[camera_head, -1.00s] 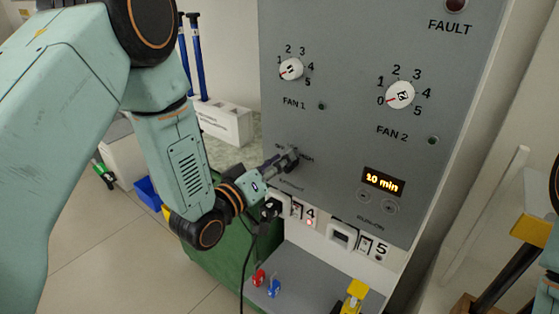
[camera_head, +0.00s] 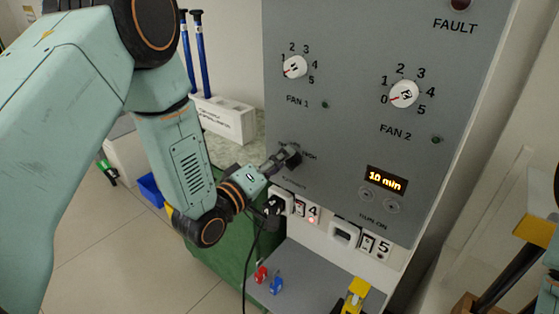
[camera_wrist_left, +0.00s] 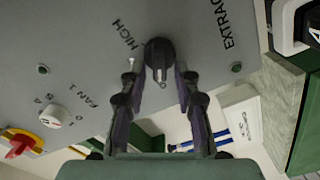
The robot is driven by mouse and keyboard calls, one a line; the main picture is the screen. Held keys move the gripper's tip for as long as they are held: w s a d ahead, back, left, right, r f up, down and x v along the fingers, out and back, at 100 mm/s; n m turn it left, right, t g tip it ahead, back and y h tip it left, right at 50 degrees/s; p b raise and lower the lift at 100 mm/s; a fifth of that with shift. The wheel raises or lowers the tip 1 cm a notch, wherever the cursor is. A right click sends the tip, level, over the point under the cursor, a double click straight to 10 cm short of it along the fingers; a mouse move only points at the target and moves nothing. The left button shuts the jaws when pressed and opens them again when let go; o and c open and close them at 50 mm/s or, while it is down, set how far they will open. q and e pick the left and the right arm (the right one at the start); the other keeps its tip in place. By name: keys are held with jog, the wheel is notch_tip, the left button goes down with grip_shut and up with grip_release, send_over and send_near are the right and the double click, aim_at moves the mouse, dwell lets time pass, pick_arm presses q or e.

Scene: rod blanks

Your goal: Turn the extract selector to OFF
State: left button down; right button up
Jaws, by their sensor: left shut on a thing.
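The extract selector is a black rotary knob (camera_wrist_left: 160,58) on the grey panel (camera_head: 345,125), between the words HIGH and EXTRACT in the left wrist view. My left gripper (camera_wrist_left: 161,82) has its two fingers on either side of the knob's handle and is shut on it. In the head view my left gripper (camera_head: 288,160) reaches the panel from the left and covers most of the knob. An OFF mark cannot be made out, and the knob's exact setting is unclear.
The FAN 1 knob (camera_head: 295,66) and FAN 2 knob (camera_head: 404,94) sit above. A "10 min" display (camera_head: 386,180) is to the right. Sockets with a black plug (camera_head: 273,204) and its hanging cable are below. Red and blue items (camera_head: 268,278) lie on the shelf.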

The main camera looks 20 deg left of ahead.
pick_arm(q)
jog(key=shift+s+f, duration=0.1)
jog(key=shift+f, duration=0.05)
jog(key=c, duration=1.4)
grip_release()
jog(key=shift+d, duration=0.1)
jog(key=shift+o, duration=0.2)
jog(key=v, duration=1.2)
jog(key=shift+o, duration=0.3)
